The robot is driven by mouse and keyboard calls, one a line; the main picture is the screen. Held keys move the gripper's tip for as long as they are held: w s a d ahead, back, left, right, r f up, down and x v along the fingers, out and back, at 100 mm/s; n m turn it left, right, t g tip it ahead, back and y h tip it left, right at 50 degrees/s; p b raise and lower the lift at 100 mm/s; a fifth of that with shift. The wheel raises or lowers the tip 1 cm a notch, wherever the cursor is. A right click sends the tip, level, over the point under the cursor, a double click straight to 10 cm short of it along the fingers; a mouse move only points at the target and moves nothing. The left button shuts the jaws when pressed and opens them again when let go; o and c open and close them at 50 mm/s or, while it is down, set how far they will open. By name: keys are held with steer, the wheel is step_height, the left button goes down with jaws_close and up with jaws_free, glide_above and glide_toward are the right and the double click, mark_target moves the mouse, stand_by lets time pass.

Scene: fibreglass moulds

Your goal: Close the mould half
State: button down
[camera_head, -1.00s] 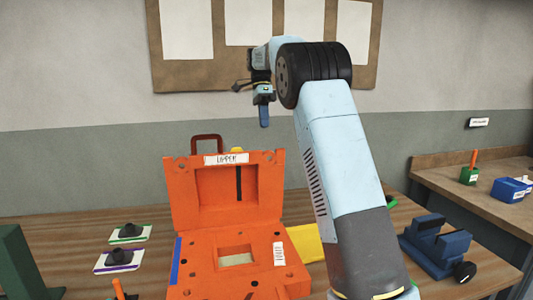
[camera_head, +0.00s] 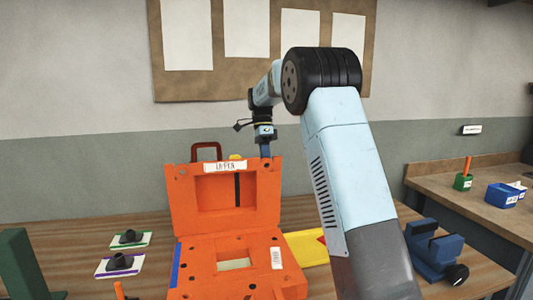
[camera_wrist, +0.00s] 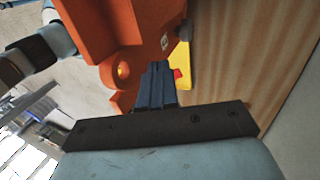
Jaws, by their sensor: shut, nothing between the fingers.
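The orange mould stands open on the wooden table in the head view. Its lower half (camera_head: 202,267) lies flat, with a pale-floored rectangular recess. Its upper half (camera_head: 185,212) stands raised at the back, with a label along its top edge and a handle (camera_head: 206,147) behind. My gripper (camera_head: 265,152) is shut and empty. It points down at the top edge of the raised half, right of the label, and its tips are hidden behind that edge. In the wrist view the shut blue fingers (camera_wrist: 157,85) are close to the orange mould (camera_wrist: 110,30); I cannot tell whether they touch.
A yellow sheet (camera_head: 308,248) with a red mark lies right of the mould. A blue vice (camera_head: 436,250) stands further right. Two small trays with dark knobs (camera_head: 120,264) lie at left, near a green block (camera_head: 18,265). A side bench holds a blue bin (camera_head: 502,195).

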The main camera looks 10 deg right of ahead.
steer(key=shift+s+a+f, duration=0.1)
steer(key=shift+s+f, duration=0.05)
steer(key=shift+s, duration=0.6)
steer(key=shift+s, duration=0.1)
